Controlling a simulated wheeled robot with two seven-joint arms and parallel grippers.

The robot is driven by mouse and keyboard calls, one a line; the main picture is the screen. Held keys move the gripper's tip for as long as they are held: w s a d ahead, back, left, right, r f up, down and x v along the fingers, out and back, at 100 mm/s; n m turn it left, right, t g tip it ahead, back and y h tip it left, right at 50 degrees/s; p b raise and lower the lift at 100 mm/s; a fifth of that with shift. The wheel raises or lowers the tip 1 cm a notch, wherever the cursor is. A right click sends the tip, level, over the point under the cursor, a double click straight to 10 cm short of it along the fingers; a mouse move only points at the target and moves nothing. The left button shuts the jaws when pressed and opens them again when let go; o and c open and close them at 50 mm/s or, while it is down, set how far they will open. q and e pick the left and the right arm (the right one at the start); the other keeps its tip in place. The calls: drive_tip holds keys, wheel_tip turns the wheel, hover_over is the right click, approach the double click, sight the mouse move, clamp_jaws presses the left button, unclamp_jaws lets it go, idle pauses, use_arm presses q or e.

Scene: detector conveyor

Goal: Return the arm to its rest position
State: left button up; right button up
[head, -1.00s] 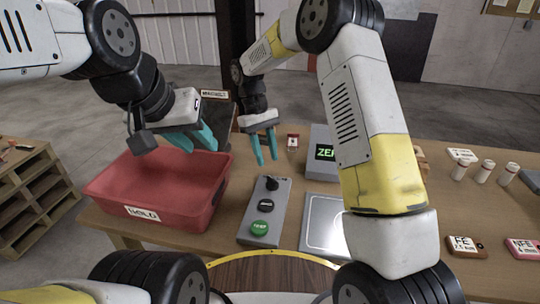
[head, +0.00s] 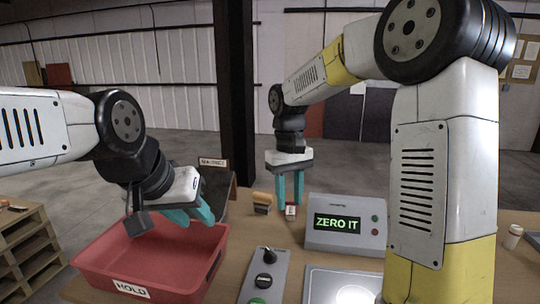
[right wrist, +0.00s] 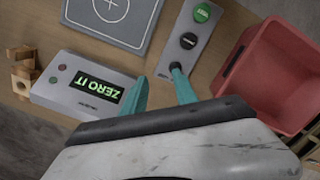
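My right gripper (head: 290,189) hangs fingers-down at the end of the bent right arm, above the far part of the table, left of the grey display box (head: 345,238). Its two teal fingers stand apart with nothing between them, as the right wrist view (right wrist: 160,92) also shows. My left gripper (head: 192,213) is over the far side of the red HOLD bin (head: 150,255). Its teal fingers look apart and hold nothing visible. The display reads ZERO IT and shows upside down in the right wrist view (right wrist: 88,86).
A grey control panel (head: 265,268) with a black knob and buttons sits between bin and display. A flat grey plate (head: 318,284) lies before the display. A dark tray (head: 217,188) and a wooden block (head: 262,201) are behind. Pallets (head: 28,240) stand at far left.

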drive_tip(key=s+d+r+m+t+y, duration=0.1)
drive_tip(key=s+d+r+m+t, duration=0.1)
drive_tip(key=s, duration=0.6)
drive_tip(key=s+d+r+m+t+y, duration=0.1)
drive_tip(key=s+d+r+m+t, duration=0.1)
drive_tip(key=s+d+r+t, duration=0.2)
drive_tip(key=s+d+t, duration=0.1)
drive_tip(key=s+d, duration=0.2)
drive_tip(key=s, duration=0.2)
drive_tip(key=shift+s+d+y, duration=0.15)
drive_tip(key=shift+s+y, duration=0.05)
drive_tip(key=shift+y, duration=0.1)
idle(0.5)
